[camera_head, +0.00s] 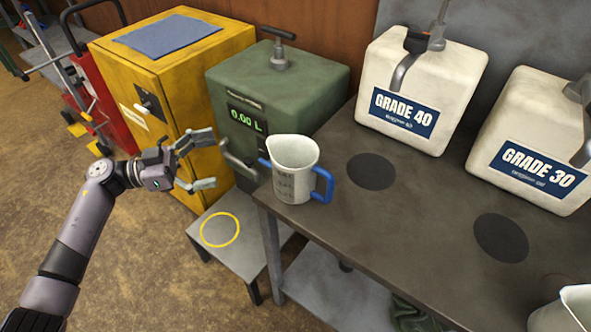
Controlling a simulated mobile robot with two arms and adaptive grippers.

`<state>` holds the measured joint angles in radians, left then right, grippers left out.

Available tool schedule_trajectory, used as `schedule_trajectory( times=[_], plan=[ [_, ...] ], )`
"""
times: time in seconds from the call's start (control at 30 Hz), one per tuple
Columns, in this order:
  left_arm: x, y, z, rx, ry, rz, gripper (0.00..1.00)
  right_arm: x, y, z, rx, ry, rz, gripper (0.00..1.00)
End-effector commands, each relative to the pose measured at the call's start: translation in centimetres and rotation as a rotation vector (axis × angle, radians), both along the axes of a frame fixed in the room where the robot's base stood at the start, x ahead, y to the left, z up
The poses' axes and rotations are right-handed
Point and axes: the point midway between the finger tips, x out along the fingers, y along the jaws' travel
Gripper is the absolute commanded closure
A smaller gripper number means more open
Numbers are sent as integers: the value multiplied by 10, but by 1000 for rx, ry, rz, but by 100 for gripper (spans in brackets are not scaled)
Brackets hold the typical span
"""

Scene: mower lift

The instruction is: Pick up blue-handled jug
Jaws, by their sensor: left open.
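The blue-handled jug (293,168) is a pale measuring jug with grey markings. It stands upright near the left edge of the dark bench (400,232), with a blue handle on its right and some blue also showing at its left side. My left gripper (208,163) is to the left of the jug, off the bench and in front of the yellow cabinet. My right gripper is not in the view.
A green dispenser (290,92) reading 0.00 L stands behind the jug. White GRADE 40 (421,90) and GRADE 30 (538,140) containers stand on the bench. A low stool with a yellow ring (219,230) is below left. Another pale vessel (565,311) is cut off at lower right.

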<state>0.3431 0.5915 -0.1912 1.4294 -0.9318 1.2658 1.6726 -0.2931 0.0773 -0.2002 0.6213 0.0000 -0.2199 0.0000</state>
Motion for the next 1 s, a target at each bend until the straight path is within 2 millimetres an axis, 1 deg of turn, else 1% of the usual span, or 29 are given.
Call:
schedule_trajectory(
  times=[0.03, 0.13, 0.27, 0.43, 0.6, 0.7, 0.87, 0.97, 1.0],
  plan=[
    [-5, -1, 6, 27, 2, -35, 0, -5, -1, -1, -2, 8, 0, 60],
    [-10, -9, 10, 49, 14, -67, 0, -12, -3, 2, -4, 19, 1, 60],
    [-8, -33, 12, 47, 15, -73, 0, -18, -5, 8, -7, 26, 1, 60],
    [-1, -70, 13, 44, 15, -71, 0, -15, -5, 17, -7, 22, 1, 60],
    [4, -103, 12, 45, 15, -68, 0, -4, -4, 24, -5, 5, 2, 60],
    [6, -115, 10, 46, 16, -68, 0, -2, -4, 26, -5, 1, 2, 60],
    [7, -124, 8, 48, 17, -67, 0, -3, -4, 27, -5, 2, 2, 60],
    [7, -135, 7, 46, 17, -68, 0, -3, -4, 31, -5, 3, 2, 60],
    [7, -141, 6, 43, 18, -68, 0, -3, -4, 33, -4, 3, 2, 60]
  ],
)
